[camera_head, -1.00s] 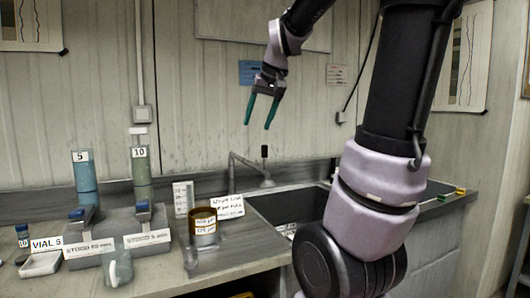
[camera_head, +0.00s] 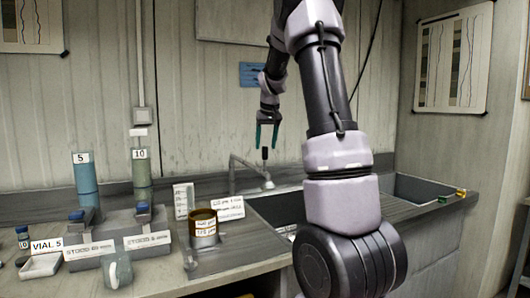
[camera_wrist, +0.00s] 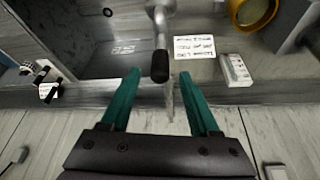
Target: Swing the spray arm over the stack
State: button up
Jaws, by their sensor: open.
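The spray arm (camera_head: 248,166) is a grey pipe at the back edge of the sink, its spout bent down on the left. A black-tipped upright handle (camera_head: 265,154) stands at its base. The stack (camera_head: 203,230), a short round column with a brown-gold rim and white labels, stands on the counter left of the sink; the spout is behind it and to its right. My gripper (camera_head: 267,143) points down, open and empty, just above the handle. In the wrist view the black tip (camera_wrist: 160,66) appears between my green fingertips (camera_wrist: 160,77); contact cannot be told.
The sink (camera_head: 280,208) lies right of the stack. A white label card (camera_head: 229,207) and a pale upright block (camera_head: 181,200) stand by the stack. The wall is close behind.

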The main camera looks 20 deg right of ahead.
aim_at(265, 158)
jog(key=shift+x, duration=1.95)
grip_shut()
